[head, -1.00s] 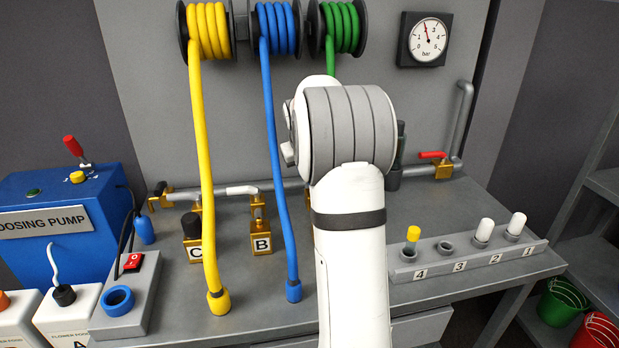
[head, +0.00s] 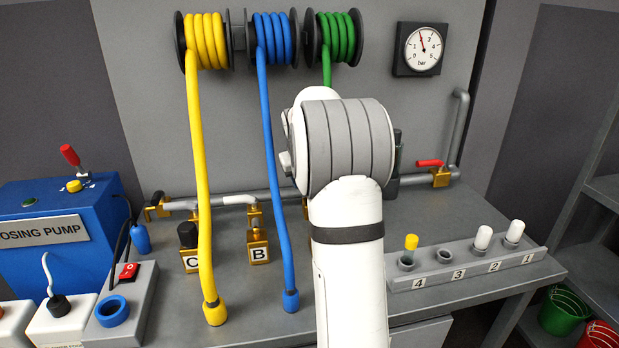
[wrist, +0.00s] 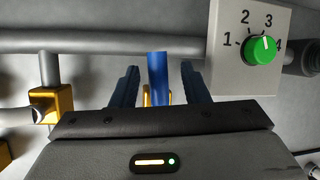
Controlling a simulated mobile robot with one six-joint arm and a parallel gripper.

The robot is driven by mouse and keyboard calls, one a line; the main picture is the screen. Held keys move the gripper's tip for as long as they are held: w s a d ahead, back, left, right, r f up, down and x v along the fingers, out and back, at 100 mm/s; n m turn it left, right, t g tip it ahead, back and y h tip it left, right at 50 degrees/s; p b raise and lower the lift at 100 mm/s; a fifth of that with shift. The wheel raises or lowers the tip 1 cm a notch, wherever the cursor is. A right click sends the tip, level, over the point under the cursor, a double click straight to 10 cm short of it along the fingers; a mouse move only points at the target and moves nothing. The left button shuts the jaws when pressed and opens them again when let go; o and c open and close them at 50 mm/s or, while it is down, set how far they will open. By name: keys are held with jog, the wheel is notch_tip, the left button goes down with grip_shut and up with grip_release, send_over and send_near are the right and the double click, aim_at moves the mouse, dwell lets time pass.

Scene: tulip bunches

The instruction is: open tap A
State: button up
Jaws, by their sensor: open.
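My gripper (wrist: 159,68) shows in the wrist view with its two dark blue fingers apart. A blue bar (wrist: 157,80), which looks like a tap lever, stands between the fingers, with a gap on each side. A bit of brass (wrist: 147,96) shows behind it. The grey pipe (wrist: 110,43) runs across just beyond the fingertips. No letter A shows on any tap; in the head view my arm covers the part of the pipe right of tap B (head: 258,252), and my gripper is hidden there.
A green knob (wrist: 261,50) on a numbered plate sits right of my gripper. A brass fitting (wrist: 54,103) is to its left. In the head view, tap C (head: 190,262), the yellow hose (head: 201,190) and the blue hose (head: 274,180) are left of my arm. A numbered rack (head: 465,268) is at right.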

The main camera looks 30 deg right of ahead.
jog(key=shift+a+r, duration=0.1)
jog(key=shift+r, duration=0.2)
jog(key=v, duration=0.7)
jog(key=shift+s, duration=0.1)
jog(key=shift+c, duration=0.3)
